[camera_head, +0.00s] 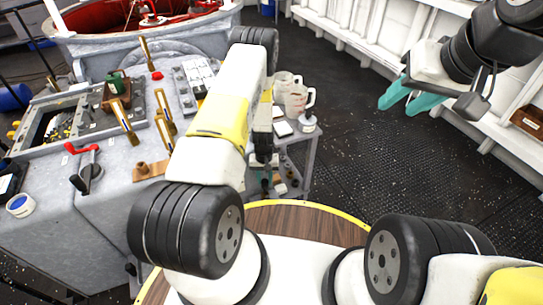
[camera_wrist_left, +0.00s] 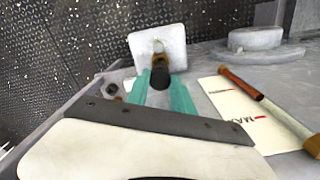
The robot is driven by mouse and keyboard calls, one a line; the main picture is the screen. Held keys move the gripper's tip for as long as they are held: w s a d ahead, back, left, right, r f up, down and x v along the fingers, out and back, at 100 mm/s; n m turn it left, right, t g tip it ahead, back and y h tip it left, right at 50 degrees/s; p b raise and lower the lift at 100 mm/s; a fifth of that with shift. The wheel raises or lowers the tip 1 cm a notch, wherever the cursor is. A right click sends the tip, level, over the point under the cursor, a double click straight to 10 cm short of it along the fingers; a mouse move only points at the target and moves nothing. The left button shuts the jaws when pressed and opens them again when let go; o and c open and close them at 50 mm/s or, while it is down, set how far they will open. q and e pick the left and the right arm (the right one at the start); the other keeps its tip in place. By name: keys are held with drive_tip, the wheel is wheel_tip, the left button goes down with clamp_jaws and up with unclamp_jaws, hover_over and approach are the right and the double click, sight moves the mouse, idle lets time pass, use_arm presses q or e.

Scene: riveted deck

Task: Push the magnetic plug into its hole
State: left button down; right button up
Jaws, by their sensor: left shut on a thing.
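In the left wrist view, my left gripper (camera_wrist_left: 161,90) is shut with its teal fingers around a dark, round-ended piece (camera_wrist_left: 160,78), which I take to be the magnetic plug. A pale upright block (camera_wrist_left: 172,44) stands just beyond the fingertips. It has a small round, brownish feature (camera_wrist_left: 158,47) in line with the held piece; I cannot tell whether this is the hole or whether the two touch.
A white card (camera_wrist_left: 245,112) and a copper-ended rod (camera_wrist_left: 268,102) lie right of my left gripper. A grey bench (camera_head: 115,190) with tools stands at the left. Mugs (camera_head: 297,98) sit on a small cart. The dark floor (camera_head: 370,140) right of it is clear.

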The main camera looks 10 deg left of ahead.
sight(265, 186)
use_arm(q)
drive_tip(key=shift+f, duration=2.55)
idle(0.6)
drive_tip(key=c, duration=1)
unclamp_jaws()
wheel_tip(265, 186, up, 8)
drive_tip(key=shift+f, duration=0.15)
